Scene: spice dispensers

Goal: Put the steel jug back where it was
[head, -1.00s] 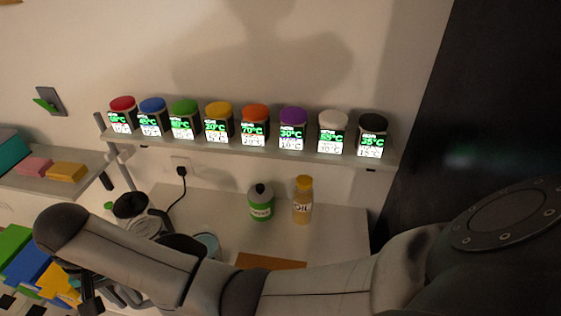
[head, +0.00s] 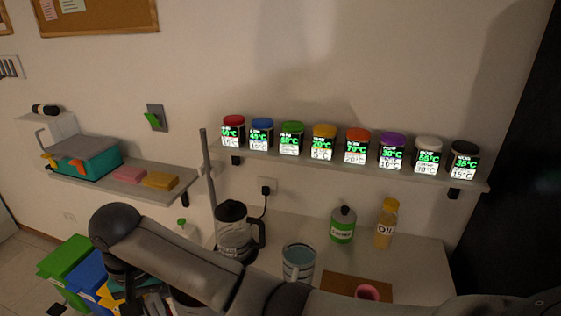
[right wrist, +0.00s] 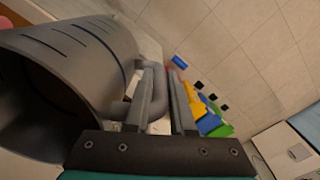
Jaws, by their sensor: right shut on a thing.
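The steel jug (right wrist: 85,60) is a large grey cylinder with dark slit-like marks along its side, filling the left of the right wrist view. Its dark open mouth faces the lower left of that view. My right gripper (right wrist: 163,85) is shut on the jug's handle (right wrist: 130,95). In the head view my right arm reaches across from the right, and its gripper is mostly hidden at the lower left; I cannot make out the held jug there. My left gripper is not in view.
On the counter (head: 420,262) stand a black-lidded carafe (head: 235,232), a grey cup with a bluish rim (head: 298,263), a green bottle (head: 342,224), an oil bottle (head: 385,225) and a pink cup (head: 367,291) on a brown board (head: 335,283). Spice jars line the shelf (head: 300,160). Coloured bins (head: 65,258) stand left.

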